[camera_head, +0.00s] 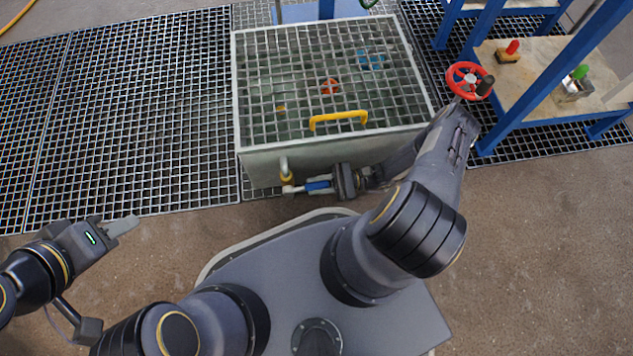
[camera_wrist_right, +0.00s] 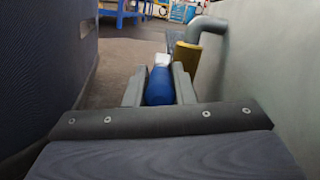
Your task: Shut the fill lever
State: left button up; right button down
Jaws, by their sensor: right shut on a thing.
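The fill lever has a blue handle (camera_head: 318,185), low at the front of the grated tank (camera_head: 262,165), beside a pipe with a yellow collar (camera_head: 285,164). My right gripper (camera_head: 330,184) is at the lever, its fingers shut on the blue handle. In the right wrist view the blue handle (camera_wrist_right: 160,86) lies between the two fingers (camera_wrist_right: 160,92), with the grey pipe and yellow collar (camera_wrist_right: 187,55) just beyond it. My left gripper (camera_head: 122,227) is at the left over the bare floor, away from the tank; its finger gap cannot be made out.
A yellow handle (camera_head: 338,118) lies on the tank's grated lid. A red handwheel (camera_head: 469,80) stands right of the tank. A blue-framed bench (camera_head: 530,80) holds parts with red and green tops. The tank wall (camera_wrist_right: 262,75) is close on the right in the wrist view.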

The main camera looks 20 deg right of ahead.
jog(key=shift+d+f+y, duration=0.15)
jog(key=shift+f+y, duration=0.25)
jog(key=shift+f, duration=0.1)
jog(key=c, duration=1.2)
grip_release()
jog(key=v, duration=0.7)
jog(key=shift+s+d+f, duration=0.15)
jog(key=shift+d+f, duration=0.05)
jog(key=shift+d, duration=0.15)
